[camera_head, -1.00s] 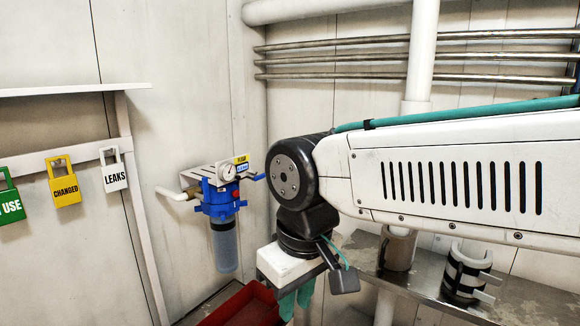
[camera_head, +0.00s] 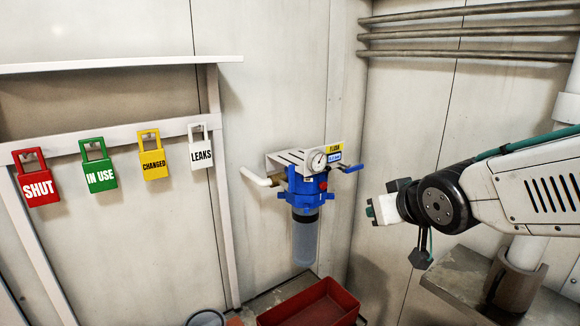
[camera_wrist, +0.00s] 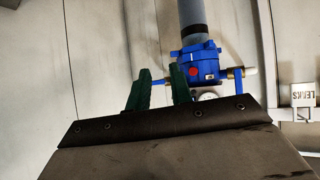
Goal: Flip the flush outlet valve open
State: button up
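The blue filter unit (camera_head: 305,185) hangs on the wall, with a clear-grey bowl below and a gauge on top. A yellow tag (camera_head: 334,149), apparently reading FLUSH, sits at its upper right. Beside it a blue valve handle (camera_head: 352,167) sticks out to the right, which I take for the flush outlet valve. My gripper (camera_head: 371,211) is right of and lower than this handle, apart from it. In the wrist view the unit (camera_wrist: 194,62) appears upside down. My green fingers (camera_wrist: 160,82) are spread and empty, with a bit of blue handle showing between them in the picture.
A second blue handle (camera_wrist: 239,80) and a white pipe (camera_head: 256,177) are on the unit's other side. Red, green, yellow and white tags hang on a rail (camera_head: 110,140) at left. A red bin (camera_head: 308,304) is below. A metal bench (camera_head: 460,285) stands at right.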

jog(key=w+a+r+n+t+y, duration=0.2)
jog(key=w+a+t+y, duration=0.1)
jog(key=w+a, duration=0.3)
jog(key=n+t+y, duration=0.1)
jog(key=n+y, duration=0.1)
jog(key=y, duration=0.3)
send_near(293, 170)
jog(key=x, duration=0.4)
jog(key=shift+w+f, duration=0.1)
jog(key=shift+w, duration=0.2)
jog(key=shift+w+a, duration=0.15)
jog(key=shift+a, duration=0.15)
jog(key=x, duration=0.7)
jog(key=shift+w, duration=0.1)
grip_shut()
